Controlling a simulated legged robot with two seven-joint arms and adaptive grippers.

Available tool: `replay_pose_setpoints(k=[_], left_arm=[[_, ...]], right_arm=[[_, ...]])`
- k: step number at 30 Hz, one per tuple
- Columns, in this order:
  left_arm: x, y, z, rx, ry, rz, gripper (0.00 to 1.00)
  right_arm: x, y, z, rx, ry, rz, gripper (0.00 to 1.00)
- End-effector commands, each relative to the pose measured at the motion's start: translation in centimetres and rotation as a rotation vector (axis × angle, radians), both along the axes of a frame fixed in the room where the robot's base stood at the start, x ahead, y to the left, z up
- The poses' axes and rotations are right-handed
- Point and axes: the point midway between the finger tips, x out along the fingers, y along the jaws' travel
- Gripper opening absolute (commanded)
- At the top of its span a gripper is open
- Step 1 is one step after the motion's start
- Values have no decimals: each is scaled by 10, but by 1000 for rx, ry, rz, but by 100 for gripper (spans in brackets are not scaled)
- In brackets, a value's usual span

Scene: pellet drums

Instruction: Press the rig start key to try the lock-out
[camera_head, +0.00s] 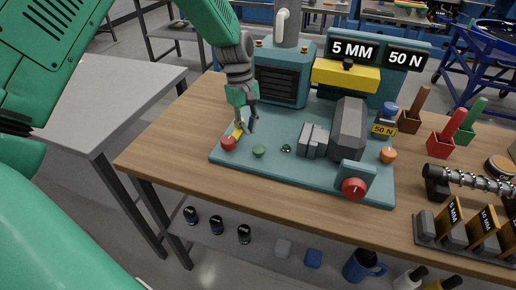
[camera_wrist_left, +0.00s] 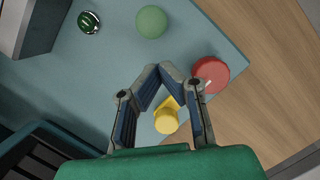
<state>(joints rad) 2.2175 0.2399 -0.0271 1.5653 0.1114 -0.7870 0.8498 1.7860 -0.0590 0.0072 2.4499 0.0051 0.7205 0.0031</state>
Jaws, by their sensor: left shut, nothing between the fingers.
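The teal rig base (camera_head: 325,178) carries a green dome button (camera_head: 259,151), a small dark green button with a pale mark (camera_head: 286,148) and a red knob (camera_head: 228,143) along its front left. Which one is the start key I cannot tell from any readable label. My left gripper (camera_head: 246,130) is shut and empty above the base's front-left corner. In the left wrist view its fingertips (camera_wrist_left: 166,72) meet between the green dome (camera_wrist_left: 151,21) and the red knob (camera_wrist_left: 211,74). A yellow key-like piece (camera_wrist_left: 167,121) shows beyond the fingers, partly hidden. My right gripper is out of view.
A grey block (camera_head: 348,127) and a red dial (camera_head: 354,188) stand to the right on the base. A teal machine housing (camera_head: 284,76) and the "5 MM" and "50 N" signs (camera_head: 378,53) rise behind. The wooden table (camera_head: 158,151) is clear left of the base.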

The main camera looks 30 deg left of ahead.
Motion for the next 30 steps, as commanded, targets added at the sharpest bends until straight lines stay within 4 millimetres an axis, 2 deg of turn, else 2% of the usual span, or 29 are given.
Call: replay_pose_setpoints(k=[1, 6, 12, 18, 30], left_arm=[[2, 0, 13, 3, -6, -1, 0], [7, 3, 51, 9, -5, -1, 0], [11, 7, 83, 10, -1, -3, 0], [12, 13, 94, 8, 0, -1, 0], [12, 12, 94, 8, 0, -2, 0]], right_arm=[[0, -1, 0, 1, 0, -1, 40], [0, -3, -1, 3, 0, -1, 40], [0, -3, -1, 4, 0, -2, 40], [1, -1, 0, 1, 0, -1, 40], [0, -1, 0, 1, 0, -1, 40]])
